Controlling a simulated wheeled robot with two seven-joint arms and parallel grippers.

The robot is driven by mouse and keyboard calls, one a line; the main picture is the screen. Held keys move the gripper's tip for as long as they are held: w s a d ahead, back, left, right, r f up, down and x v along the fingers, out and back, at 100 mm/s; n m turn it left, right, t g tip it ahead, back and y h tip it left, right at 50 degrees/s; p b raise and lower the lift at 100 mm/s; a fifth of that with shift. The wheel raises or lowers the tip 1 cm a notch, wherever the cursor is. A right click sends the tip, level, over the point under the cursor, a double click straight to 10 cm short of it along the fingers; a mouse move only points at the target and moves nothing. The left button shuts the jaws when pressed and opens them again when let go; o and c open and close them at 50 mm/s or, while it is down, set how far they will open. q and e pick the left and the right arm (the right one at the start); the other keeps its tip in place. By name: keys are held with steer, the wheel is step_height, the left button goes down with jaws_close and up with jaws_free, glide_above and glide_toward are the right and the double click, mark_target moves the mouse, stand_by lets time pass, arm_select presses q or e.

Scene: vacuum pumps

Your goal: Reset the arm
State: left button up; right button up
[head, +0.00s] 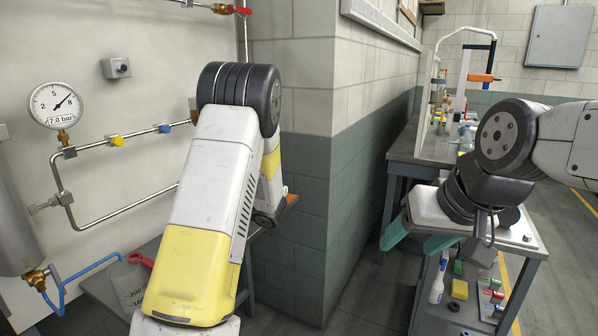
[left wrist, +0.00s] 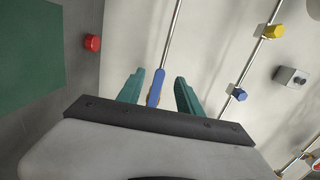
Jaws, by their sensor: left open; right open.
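My left arm (head: 205,215) reaches forward on the left of the head view, and its gripper is hidden there behind the arm. In the left wrist view my left gripper (left wrist: 159,90) is open, with its two green fingers apart. A blue handle-like piece (left wrist: 155,88) at the end of a thin pipe shows between the fingers; I cannot tell how far beyond them it is. My right arm (head: 510,140) comes in from the right in the head view. My right gripper (head: 418,240), with green fingers, is open and empty above the aisle side of a small cart.
A pressure gauge (head: 56,105) and pipes with yellow (head: 117,141) and blue (head: 164,128) knobs line the left wall. A wall corner (head: 310,160) stands between my arms. A workbench (head: 410,145) stands behind. A red button (left wrist: 92,43) shows in the wrist view.

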arm_select(q)
steer(key=s+d+r+n+g+h, duration=0.15)
steer(key=s+h, duration=0.25)
steer(key=s, duration=0.5)
steer(key=s+d+n+g+h, duration=0.2)
steer(key=s+g+h, duration=0.15)
steer(key=s, duration=0.45)
steer(key=s+d+r+t+h, duration=0.3)
steer(key=s+d+h, duration=0.2)
steer(key=d, duration=0.4)
steer(key=s+d+r+t+h, duration=0.2)
steer(key=s+d+r+h, duration=0.2)
steer(key=d, duration=0.5)
steer(key=shift+s+d+r+m+t+h, duration=0.25)
steer(key=shift+s+d+m+t+h, duration=0.15)
steer(key=shift+s+h, duration=0.7)
